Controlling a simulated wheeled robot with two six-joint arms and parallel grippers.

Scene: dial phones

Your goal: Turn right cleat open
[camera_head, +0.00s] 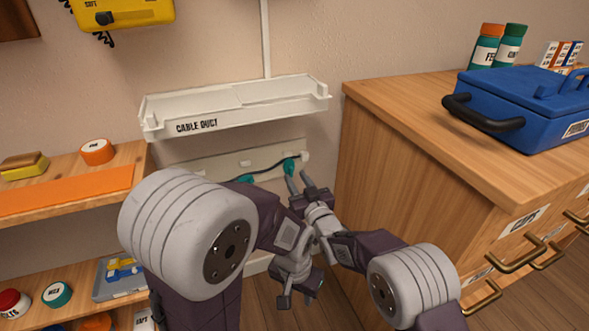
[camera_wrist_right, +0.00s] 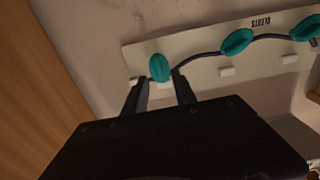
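A pale cleat strip (camera_head: 215,168) is on the wall below the cable duct, with teal cleats and a dark cable. The right cleat (camera_head: 290,166) shows in the right wrist view (camera_wrist_right: 159,68) at the strip's left end. It stands roughly across the strip, while the middle cleat (camera_wrist_right: 237,41) and the far cleat (camera_wrist_right: 305,27) lie more along it. My right gripper (camera_head: 298,180) is open in front of the right cleat. In the wrist view its fingertips (camera_wrist_right: 158,84) lie either side of the cleat's lower end; contact cannot be told. My left gripper (camera_head: 297,300) hangs lower, its fingers apart and empty.
A white cable duct tray (camera_head: 240,117) juts out above the strip. A wooden drawer cabinet (camera_head: 420,160) with a blue toolbox (camera_head: 525,110) stands close on the right. A wooden shelf (camera_head: 120,158) is on the left. My left arm hides part of the strip.

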